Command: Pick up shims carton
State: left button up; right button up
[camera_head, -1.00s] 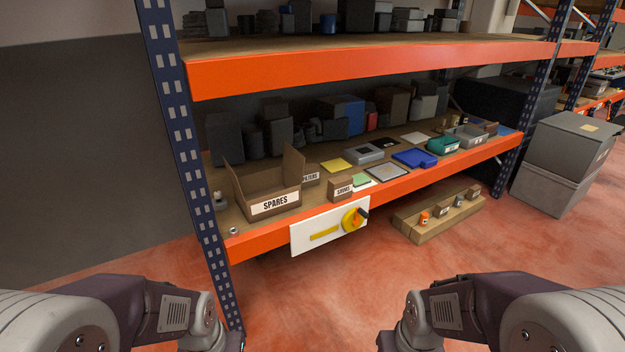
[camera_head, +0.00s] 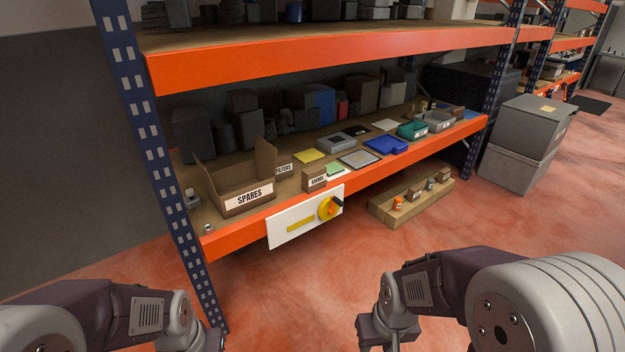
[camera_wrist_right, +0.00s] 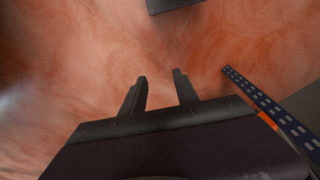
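The shims carton (camera_head: 315,180) is a small brown box with a white SHIMS label. It stands upright near the front edge of the lower shelf, right of the SPARES box (camera_head: 249,197). My right gripper is low in front of the shelf, well short of the carton; its fingers show in the right wrist view (camera_wrist_right: 161,92), apart with only floor between them. In the head view my left arm is at the lower left, and its fingers are cut off by the bottom edge.
A FILTERS carton (camera_head: 284,169) stands behind the shims carton. A green-and-white card (camera_head: 336,171) and a grey framed tray (camera_head: 359,159) lie to its right. A white panel with a yellow-red switch (camera_head: 328,208) hangs on the orange beam (camera_head: 400,168) below. A wooden tray (camera_head: 408,207) sits on the floor.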

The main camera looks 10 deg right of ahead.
aim_at(314, 177)
jog(key=i+l+u, duration=0.45)
jog(key=i, duration=0.6)
jog(key=i+l+u, duration=0.4)
jog(key=i+l, duration=0.55)
